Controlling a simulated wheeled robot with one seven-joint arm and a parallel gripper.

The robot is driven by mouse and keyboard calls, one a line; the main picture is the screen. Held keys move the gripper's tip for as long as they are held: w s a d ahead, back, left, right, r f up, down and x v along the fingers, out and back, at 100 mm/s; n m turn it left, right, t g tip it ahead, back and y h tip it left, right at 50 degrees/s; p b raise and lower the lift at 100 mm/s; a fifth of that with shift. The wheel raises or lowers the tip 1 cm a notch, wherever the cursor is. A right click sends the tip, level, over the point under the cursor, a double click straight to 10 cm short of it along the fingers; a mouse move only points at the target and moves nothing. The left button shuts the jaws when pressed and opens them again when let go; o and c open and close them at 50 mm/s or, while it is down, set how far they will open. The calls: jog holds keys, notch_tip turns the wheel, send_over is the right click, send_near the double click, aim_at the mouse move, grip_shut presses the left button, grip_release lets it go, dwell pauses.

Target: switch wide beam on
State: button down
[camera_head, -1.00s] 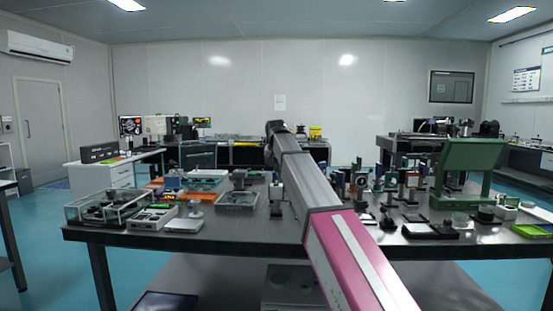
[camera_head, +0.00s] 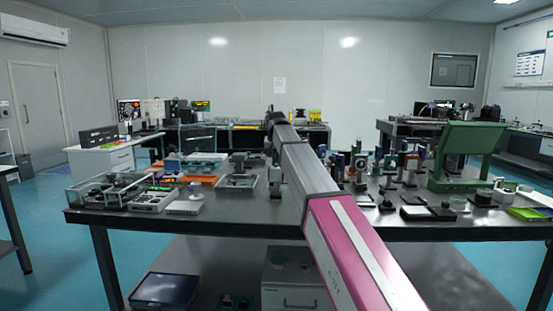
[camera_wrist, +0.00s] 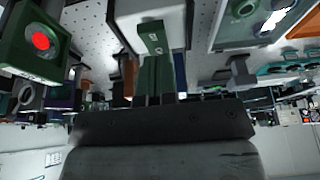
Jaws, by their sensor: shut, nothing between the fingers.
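In the wrist view my gripper (camera_wrist: 156,62) is shut, its two dark fingers side by side with nothing between them. I cannot read which control is marked wide beam. In the head view my arm reaches forward over the table, and it hides my fingertips.
The wrist picture looks upside down, with a perforated table surface (camera_wrist: 88,30) at the top. In the head view the dark optical table (camera_head: 250,225) is crowded with optics. A green panel stand (camera_head: 468,150) is at right, a clear-walled case (camera_head: 95,195) at left.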

jog(key=shift+s+f, duration=0.15)
jog(key=shift+f, duration=0.05)
jog(key=shift+s+r, duration=0.1)
jog(key=shift+s, duration=0.65)
jog(key=shift+w+r, duration=0.1)
jog(key=shift+r, duration=0.05)
jog(key=shift+r, duration=0.25)
jog(key=v, duration=1.3)
jog(key=shift+w+r, duration=0.2)
jog(key=shift+r, duration=0.05)
jog(key=shift+w+r, duration=0.25)
jog(key=shift+w, duration=0.45)
